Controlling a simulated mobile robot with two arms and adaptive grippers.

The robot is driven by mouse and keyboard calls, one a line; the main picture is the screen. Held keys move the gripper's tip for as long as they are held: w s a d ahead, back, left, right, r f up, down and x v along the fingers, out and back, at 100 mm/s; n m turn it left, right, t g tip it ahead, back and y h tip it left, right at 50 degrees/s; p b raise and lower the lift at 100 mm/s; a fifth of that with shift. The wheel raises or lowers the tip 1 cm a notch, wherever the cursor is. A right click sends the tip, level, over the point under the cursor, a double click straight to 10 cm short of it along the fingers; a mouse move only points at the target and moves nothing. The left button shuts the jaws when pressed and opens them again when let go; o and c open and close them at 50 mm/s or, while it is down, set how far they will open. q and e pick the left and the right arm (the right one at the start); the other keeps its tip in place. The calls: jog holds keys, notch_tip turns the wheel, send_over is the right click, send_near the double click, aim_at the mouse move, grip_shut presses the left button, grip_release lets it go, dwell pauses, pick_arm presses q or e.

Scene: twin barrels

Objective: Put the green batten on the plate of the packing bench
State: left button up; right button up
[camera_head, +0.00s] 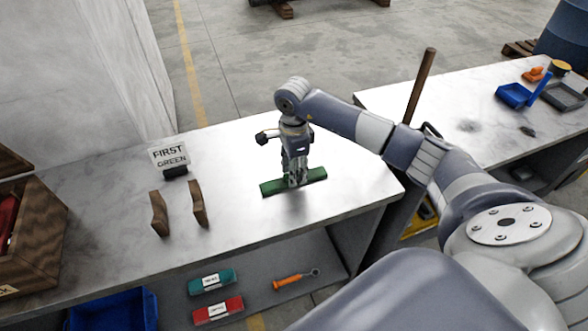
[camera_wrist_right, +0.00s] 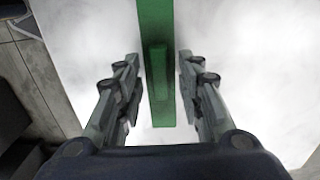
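The green batten (camera_head: 270,188) is a long, narrow bar near the right end of the near white bench top (camera_head: 235,150). My right gripper (camera_head: 297,178) points down over its middle. In the right wrist view the batten (camera_wrist_right: 155,20) runs between the two fingers of the gripper (camera_wrist_right: 158,85), with a narrow gap showing on each side. The fingers are open. A raised darker green block shows on the batten's top. I cannot tell which surface is the plate. My left gripper is not in view.
A sign reading "FIRST GREEN" (camera_head: 169,155) stands behind two brown wooden uprights (camera_head: 159,214). A wooden box (camera_head: 35,235) is at the left. The shelf below holds a teal case (camera_head: 212,281), a red case (camera_head: 218,310) and an orange tool (camera_head: 290,281). A second bench (camera_head: 465,95) stands right.

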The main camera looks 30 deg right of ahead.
jog(key=shift+r, duration=0.6)
notch_tip(320, 180, up, 11)
jog(key=b, duration=0.3)
